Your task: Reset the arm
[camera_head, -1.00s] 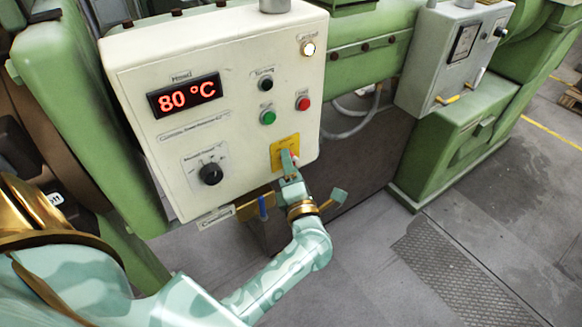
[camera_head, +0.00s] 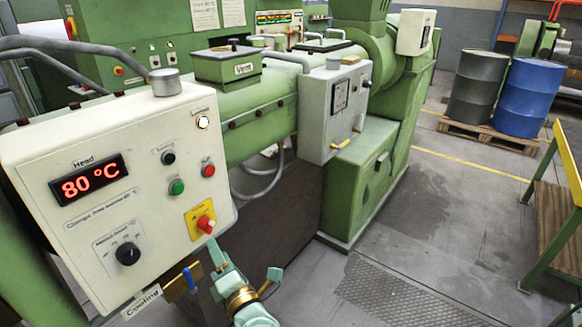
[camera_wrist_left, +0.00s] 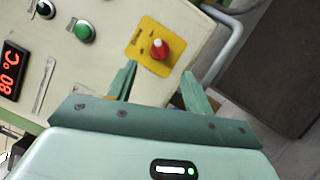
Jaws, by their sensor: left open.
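The pale control panel (camera_head: 105,190) stands at the left of the head view, with a red "80 °C" display (camera_head: 89,180). A red-and-white switch knob (camera_head: 205,222) sits on a yellow plate at its lower right corner. In the wrist view the knob (camera_wrist_left: 160,48) lies beyond the gap between my fingers. My left gripper (camera_head: 217,250), pale green, is just below and in front of the knob, apart from it. In the wrist view its two fingers (camera_wrist_left: 158,86) are spread with nothing between them. My right gripper is in neither view.
A blue-handled valve (camera_head: 188,278) is below the panel, left of my gripper. A grey switch box (camera_head: 318,115) hangs on the green machine (camera_head: 345,195).

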